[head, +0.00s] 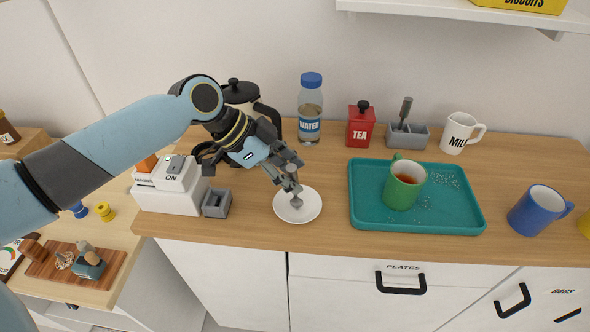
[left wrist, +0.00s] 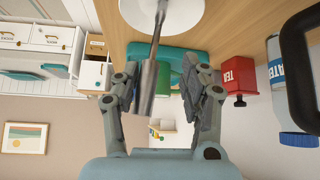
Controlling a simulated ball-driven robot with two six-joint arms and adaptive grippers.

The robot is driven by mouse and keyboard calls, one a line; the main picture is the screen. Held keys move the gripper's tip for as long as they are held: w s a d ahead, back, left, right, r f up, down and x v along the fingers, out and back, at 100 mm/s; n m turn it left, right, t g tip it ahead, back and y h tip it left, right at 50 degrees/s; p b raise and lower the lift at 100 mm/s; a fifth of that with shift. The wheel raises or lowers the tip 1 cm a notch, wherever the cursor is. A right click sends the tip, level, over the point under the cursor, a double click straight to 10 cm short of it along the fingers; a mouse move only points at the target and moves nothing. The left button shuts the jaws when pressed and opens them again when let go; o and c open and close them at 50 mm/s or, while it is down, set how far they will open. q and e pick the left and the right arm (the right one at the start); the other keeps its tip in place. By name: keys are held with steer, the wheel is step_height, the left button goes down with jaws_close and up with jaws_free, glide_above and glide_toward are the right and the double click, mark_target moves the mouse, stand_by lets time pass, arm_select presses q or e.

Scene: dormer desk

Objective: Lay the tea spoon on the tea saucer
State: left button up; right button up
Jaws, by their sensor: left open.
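The white tea saucer (head: 282,212) lies on the desk near its front edge, left of the teal tray. The grey tea spoon (head: 296,203) has its bowl end over the saucer; I cannot tell whether it touches. My left gripper (head: 291,184) is just above the saucer and hides most of the handle. In the left wrist view the spoon's thick handle (left wrist: 148,88) lies between the open fingers of the gripper (left wrist: 165,72), nearer the left finger. The saucer (left wrist: 185,15) shows at the top there. My right gripper is out of view.
The teal tray (head: 362,218) holds a green mug (head: 404,188) and spilled grains. A blue mug (head: 535,212) stands right of it. Behind are a water bottle (head: 310,112), a red tea tin (head: 360,128) and a grey caddy (head: 418,138). A white appliance (head: 165,190) stands left.

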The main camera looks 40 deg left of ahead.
arm_select(q)
steer(key=s+a, duration=0.3)
steer(key=a, duration=0.1)
steer(key=shift+s+p, duration=0.3)
steer(key=shift+p, duration=0.1)
